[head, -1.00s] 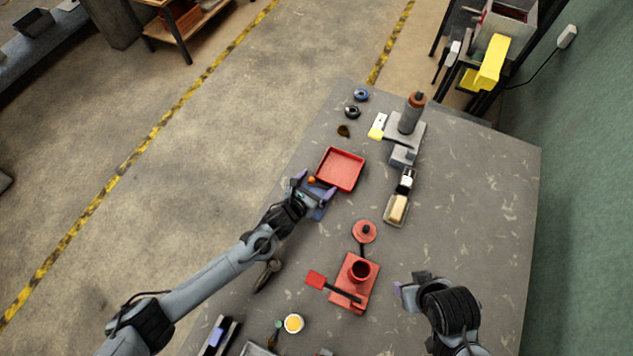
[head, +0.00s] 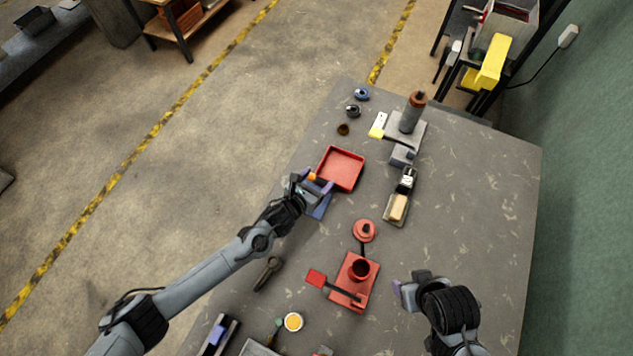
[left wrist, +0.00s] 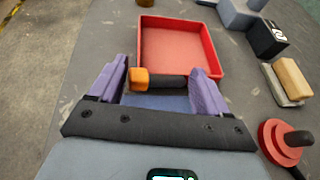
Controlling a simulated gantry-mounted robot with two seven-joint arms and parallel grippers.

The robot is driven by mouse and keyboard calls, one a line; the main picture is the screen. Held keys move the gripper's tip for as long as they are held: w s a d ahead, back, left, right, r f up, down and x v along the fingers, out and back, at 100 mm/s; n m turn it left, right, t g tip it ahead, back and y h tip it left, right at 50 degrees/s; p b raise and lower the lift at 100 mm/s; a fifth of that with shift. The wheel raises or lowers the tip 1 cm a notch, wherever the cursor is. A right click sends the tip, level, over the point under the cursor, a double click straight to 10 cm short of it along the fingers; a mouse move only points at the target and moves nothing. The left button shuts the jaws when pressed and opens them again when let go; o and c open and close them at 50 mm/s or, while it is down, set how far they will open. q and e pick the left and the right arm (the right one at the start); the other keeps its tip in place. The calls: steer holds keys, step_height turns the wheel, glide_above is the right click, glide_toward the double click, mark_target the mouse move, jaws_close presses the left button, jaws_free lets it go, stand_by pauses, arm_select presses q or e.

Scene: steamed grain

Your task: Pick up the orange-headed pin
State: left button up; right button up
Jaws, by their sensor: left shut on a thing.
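The orange-headed pin has an orange head (left wrist: 139,78) and a dark shaft (left wrist: 168,82). It lies crosswise between the two purple fingers of my left gripper (left wrist: 165,83), with the head by the left finger and the shaft reaching to the right one. The gripper is shut on it. In the head view the orange head (head: 312,176) shows at the left gripper (head: 315,183), just left of the red tray. A blue pad (head: 319,206) lies below the gripper. My right gripper (head: 400,291) is over the table at the lower right, and its opening is hidden.
The red tray (head: 341,152) is just beyond the left gripper. A red base with a cup (head: 360,270) and a round red lid (head: 364,231) stand nearer. A wood-topped brush-like block (head: 397,208) and a grey stand (head: 411,112) are to the right. The table's right side is clear.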

arm_select(q)
steer(key=s+r, duration=0.2)
steer(key=r, duration=0.1)
steer(key=shift+s+r, duration=0.15)
steer(key=shift+r, duration=0.1)
steer(key=s+a+r, duration=0.1)
steer(key=s+r, duration=0.4)
steer(key=s, duration=0.4)
steer(key=shift+s+r, duration=0.15)
steer(key=shift+s, duration=0.05)
